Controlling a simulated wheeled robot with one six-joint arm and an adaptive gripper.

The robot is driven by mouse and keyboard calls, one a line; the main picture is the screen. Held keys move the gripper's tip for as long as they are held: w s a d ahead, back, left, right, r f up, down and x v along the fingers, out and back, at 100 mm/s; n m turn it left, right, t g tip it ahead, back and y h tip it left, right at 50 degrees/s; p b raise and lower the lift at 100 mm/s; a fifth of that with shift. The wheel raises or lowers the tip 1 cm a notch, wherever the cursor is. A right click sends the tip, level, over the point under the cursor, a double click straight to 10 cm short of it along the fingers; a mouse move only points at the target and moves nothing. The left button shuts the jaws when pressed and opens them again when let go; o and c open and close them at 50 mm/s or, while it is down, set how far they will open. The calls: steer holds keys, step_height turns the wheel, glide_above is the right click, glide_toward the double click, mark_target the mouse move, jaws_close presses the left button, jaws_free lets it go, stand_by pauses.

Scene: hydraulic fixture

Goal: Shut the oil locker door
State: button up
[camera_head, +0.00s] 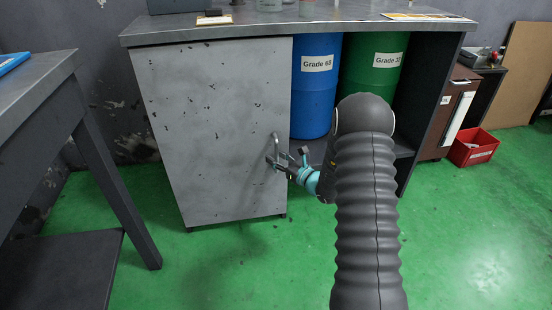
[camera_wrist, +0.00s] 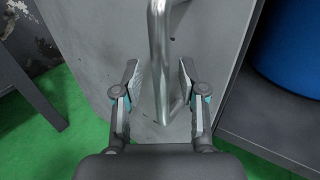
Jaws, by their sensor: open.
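The oil locker door (camera_head: 215,120) is a scuffed grey panel over the left part of the locker under the bench. The opening to its right is uncovered and shows a blue drum (camera_head: 313,100) and a green drum (camera_head: 365,70). A vertical metal bar handle (camera_head: 275,139) stands near the door's right edge. My gripper (camera_head: 279,161) is at the handle's lower part. In the wrist view, the handle (camera_wrist: 159,60) runs between my open gripper's (camera_wrist: 159,78) two fingers, with a gap visible on both sides. My arm hides part of the locker's right side.
A grey bench top (camera_head: 300,22) lies over the locker. A dark table (camera_head: 42,75) stands at the left. A red bin (camera_head: 473,147) and a brown cabinet (camera_head: 452,112) are at the right. Green floor (camera_head: 250,265) is clear in front of the door.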

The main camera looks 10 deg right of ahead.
steer(key=v, duration=1.1)
steer(key=shift+s+d, duration=0.25)
steer(key=shift+s, duration=0.1)
steer(key=shift+f, duration=0.1)
steer(key=s+a+f+n+g+y, duration=0.2)
steer(key=s+a+f+n+g, duration=0.2)
steer(key=s+a+n+g, duration=0.15)
steer(key=s+a+r+n+g+h, duration=0.1)
steer(key=s+a+r+n+g, duration=0.1)
steer(key=s+n+g, duration=0.4)
steer(key=s+a+r+n+g, duration=0.2)
steer(key=s+r+n+g, duration=0.15)
steer(key=s, duration=0.55)
steer(key=s+d+r+n+h+p, duration=0.3)
steer(key=s+d+r+n+h, duration=0.1)
steer(key=s+r+n+h, duration=0.6)
steer(key=s+r+n+t, duration=0.1)
steer(key=r+n+t, duration=0.1)
steer(key=r, duration=0.4)
steer(key=s+a+r+n+t+p, duration=0.1)
steer(key=s+r+n+t, duration=0.1)
steer(key=r, duration=0.5)
steer(key=shift+s+a+r+t+h, duration=0.25)
steer(key=shift+t+h, duration=0.15)
steer(key=shift+t, duration=0.4)
